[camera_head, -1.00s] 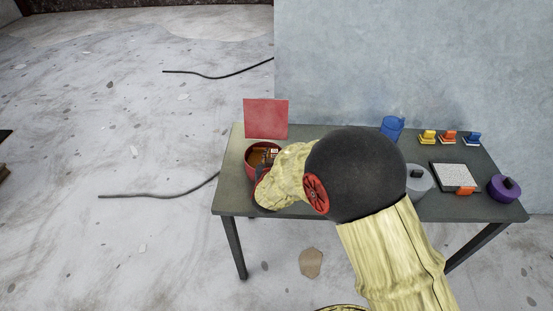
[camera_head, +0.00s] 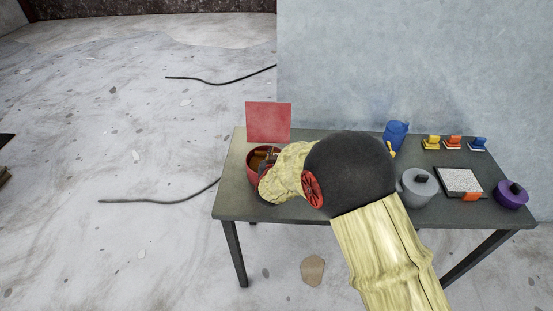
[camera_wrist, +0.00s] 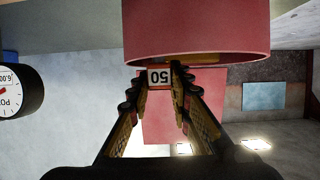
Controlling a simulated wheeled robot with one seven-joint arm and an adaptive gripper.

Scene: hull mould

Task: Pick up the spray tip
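The spray tip (camera_wrist: 159,77) appears to be the small red-edged block with a white face marked "50" in the wrist view. It sits between my fingertips, which press on it from both sides. My gripper (camera_wrist: 160,75) looks shut on it. The fingertips are at the rim of a red pot (camera_wrist: 200,30), and the wrist picture looks upside down. In the head view my gripper (camera_head: 270,156) is over the red pot (camera_head: 252,160) at the table's left end, partly hidden by my arm. I cannot tell whether the tip's end is inside the pot.
A red panel (camera_head: 269,122) stands just behind the pot. A round dial (camera_wrist: 14,92) is at the wrist view's left. On the dark table (camera_head: 232,200) are a blue cup (camera_head: 396,135), a grey lidded pot (camera_head: 416,192), a speckled tray (camera_head: 458,181), a purple container (camera_head: 511,197) and small coloured blocks.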

